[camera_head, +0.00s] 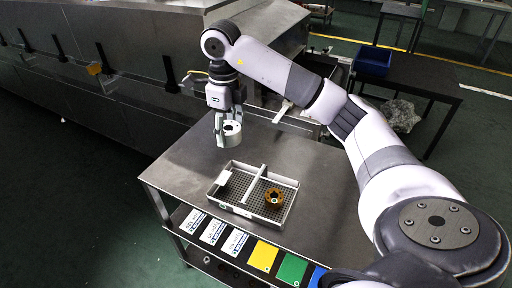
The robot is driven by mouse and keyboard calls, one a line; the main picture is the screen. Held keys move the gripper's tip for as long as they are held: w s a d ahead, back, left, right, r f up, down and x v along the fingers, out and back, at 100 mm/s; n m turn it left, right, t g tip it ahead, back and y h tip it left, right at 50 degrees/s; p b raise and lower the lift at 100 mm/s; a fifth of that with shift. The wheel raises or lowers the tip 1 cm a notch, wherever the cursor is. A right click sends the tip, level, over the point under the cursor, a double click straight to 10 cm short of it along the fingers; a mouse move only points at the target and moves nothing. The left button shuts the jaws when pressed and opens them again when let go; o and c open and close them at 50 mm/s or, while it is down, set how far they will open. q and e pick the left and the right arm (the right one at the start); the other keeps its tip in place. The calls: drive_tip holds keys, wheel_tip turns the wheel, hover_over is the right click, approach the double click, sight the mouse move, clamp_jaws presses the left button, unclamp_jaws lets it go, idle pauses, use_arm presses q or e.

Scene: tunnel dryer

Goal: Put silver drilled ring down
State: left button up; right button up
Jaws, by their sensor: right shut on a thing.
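The silver drilled ring (232,130) is a short pale cylinder with a dark hole in its top. My right gripper (228,131) is shut on it, with a finger on either side, pointing down over the left part of the metal table. I cannot tell whether the ring touches the table top. The ring is behind and left of the white tray. My left gripper is not in view.
The metal table (308,158) holds a white divided tray (238,209) with a brown-gold ring (274,197) in its right compartment. Coloured cards and labels line the front edge. The dryer (130,70) stands behind. Table space right of the tray is clear.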

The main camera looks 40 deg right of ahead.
drive_tip(key=shift+s+d+f, duration=0.1)
drive_tip(key=shift+s+f, duration=0.05)
drive_tip(key=shift+f, duration=0.3)
drive_tip(key=shift+s+d+f, duration=0.1)
drive_tip(key=shift+s+f, duration=0.05)
drive_tip(key=shift+f, duration=0.25)
wheel_tip(320, 180, down, 7)
approach(236, 189)
drive_tip(key=shift+w+f+p, duration=0.15)
drive_tip(key=shift+f+p, duration=0.4)
drive_tip(key=shift+f, duration=0.55)
wheel_tip(236, 189, down, 3)
drive_tip(key=shift+f, duration=0.7)
drive_tip(key=o, duration=1)
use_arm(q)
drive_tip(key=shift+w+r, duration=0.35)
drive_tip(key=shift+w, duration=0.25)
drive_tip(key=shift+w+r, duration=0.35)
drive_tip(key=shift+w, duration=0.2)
use_arm(e)
drive_tip(key=o, duration=0.4)
